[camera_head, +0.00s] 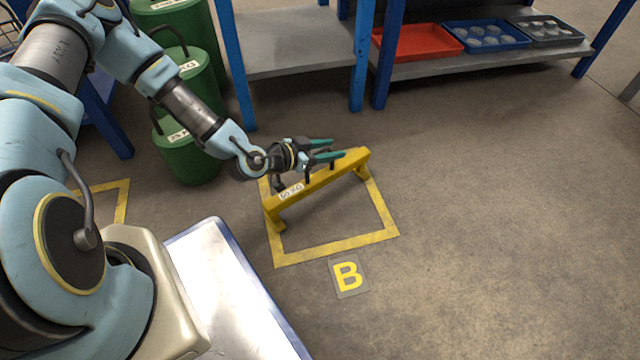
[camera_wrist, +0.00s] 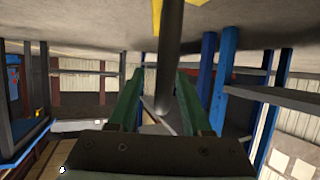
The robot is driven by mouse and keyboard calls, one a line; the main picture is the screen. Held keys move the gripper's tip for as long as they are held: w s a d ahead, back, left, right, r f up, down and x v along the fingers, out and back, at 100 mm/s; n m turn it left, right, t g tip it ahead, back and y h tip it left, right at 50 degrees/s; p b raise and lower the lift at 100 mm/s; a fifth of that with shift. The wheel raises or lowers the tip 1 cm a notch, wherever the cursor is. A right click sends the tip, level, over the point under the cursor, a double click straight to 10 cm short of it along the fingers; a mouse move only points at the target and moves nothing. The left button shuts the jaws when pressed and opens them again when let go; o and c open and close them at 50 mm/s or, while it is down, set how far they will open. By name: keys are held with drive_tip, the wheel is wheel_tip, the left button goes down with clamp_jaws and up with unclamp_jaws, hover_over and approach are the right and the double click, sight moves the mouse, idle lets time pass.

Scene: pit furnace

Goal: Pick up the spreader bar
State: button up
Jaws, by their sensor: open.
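The spreader bar (camera_head: 349,161) is a yellow beam on short feet, with a white label near its left end. It stands on the floor inside a yellow painted square. My gripper (camera_head: 325,150) has green fingers and is at the bar, over its middle in the head view. The fingers are apart. In the wrist view a dark grey rod (camera_wrist: 169,40) runs between the two green fingers (camera_wrist: 160,100), and a strip of yellow shows behind it at the top. I cannot tell whether the rod touches a finger. Part of the bar's far side is hidden by my gripper.
Green canisters (camera_head: 190,158) stand at the left. Blue-legged shelving (camera_head: 480,62) at the back holds a red tray (camera_head: 418,42), a blue tray (camera_head: 486,36) and a dark tray (camera_head: 545,30). The floor at right is clear.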

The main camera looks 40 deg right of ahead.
clamp_jaws()
idle(0.3)
idle(1.0)
drive_tip(key=shift+r, duration=0.15)
